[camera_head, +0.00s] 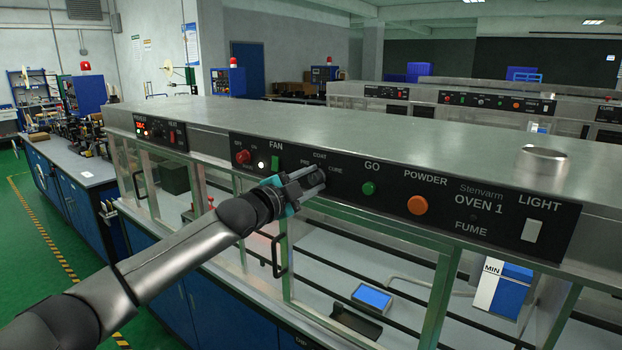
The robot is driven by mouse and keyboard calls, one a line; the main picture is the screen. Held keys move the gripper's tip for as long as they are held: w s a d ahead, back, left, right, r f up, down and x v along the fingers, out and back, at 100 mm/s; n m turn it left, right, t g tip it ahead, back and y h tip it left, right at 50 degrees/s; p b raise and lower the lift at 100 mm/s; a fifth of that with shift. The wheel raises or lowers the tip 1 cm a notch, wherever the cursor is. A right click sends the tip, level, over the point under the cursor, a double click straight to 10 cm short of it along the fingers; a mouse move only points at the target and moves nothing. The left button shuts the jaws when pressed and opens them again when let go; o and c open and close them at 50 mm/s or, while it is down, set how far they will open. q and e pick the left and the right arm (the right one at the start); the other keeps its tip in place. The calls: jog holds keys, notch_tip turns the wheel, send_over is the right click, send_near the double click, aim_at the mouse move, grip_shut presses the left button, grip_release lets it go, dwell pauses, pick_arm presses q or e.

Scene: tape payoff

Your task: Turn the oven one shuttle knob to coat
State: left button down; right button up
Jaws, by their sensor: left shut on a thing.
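The oven one panel (500,218) is a black strip on the front of a long metal hood, with the print "OVEN 1". The shuttle knob lies under the labels "PRE", "COAT" (320,156) and "CURE", and my left gripper mostly covers it. My left gripper (312,178) is at the panel there, its fingers shut on the shuttle knob. The knob's pointer direction is hidden, so I cannot tell its setting. My right gripper is not in view.
A white LIGHT switch (531,230) is farther right. Glazed doors with black handles (280,256) stand below the panel.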

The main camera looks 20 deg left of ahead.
pick_arm(q)
jog(key=shift+r, duration=0.1)
jog(key=c, duration=0.5)
grip_release()
jog(key=shift+w, duration=0.1)
jog(key=shift+s+a+f, duration=0.2)
jog(key=shift+s, duration=0.4)
jog(key=shift+r+b+v, duration=0.2)
jog(key=shift+b+v, duration=1.85)
jog(key=shift+v, duration=4.95)
